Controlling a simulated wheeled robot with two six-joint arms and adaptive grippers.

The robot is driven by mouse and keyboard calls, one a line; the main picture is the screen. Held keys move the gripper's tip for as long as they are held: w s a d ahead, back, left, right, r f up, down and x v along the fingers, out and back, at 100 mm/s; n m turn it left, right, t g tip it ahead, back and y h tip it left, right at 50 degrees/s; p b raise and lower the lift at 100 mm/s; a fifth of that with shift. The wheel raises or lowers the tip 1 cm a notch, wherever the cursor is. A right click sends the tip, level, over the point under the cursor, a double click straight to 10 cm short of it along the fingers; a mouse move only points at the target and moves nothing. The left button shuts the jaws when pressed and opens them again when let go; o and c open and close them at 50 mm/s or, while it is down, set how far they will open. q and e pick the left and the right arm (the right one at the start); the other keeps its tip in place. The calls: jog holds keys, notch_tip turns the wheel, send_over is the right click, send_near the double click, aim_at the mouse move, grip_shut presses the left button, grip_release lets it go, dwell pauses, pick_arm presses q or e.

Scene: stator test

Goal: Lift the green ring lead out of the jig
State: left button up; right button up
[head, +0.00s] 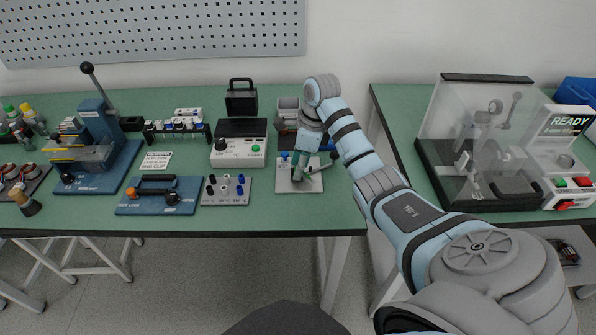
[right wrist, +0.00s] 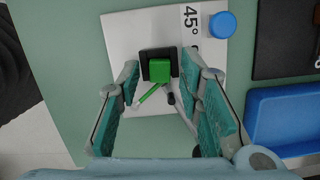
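The jig is a white plate (head: 312,185) near the front right of the left bench. In the right wrist view the plate (right wrist: 130,40) carries a black holder (right wrist: 146,64), a "45°" mark and a blue round knob (right wrist: 222,25). A green block (right wrist: 160,70) sits in the holder, and a thin green lead (right wrist: 150,94) runs from it toward the lower left. My right gripper (right wrist: 163,80) is open above the jig, with its teal fingers on either side of the holder and green block. It hides part of the jig in the head view (head: 300,165). My left gripper is not in view.
A blue tray (right wrist: 285,120) lies close on the right in the wrist view. A clear-guarded tester (head: 480,140) stands on the right bench.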

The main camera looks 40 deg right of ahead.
jog(key=shift+c, duration=0.5)
grip_shut()
jog(key=shift+r, duration=0.15)
notch_tip(320, 180, up, 2)
jog(key=shift+r+p, duration=0.2)
jog(key=shift+p, duration=1.05)
jog(key=shift+f, duration=0.1)
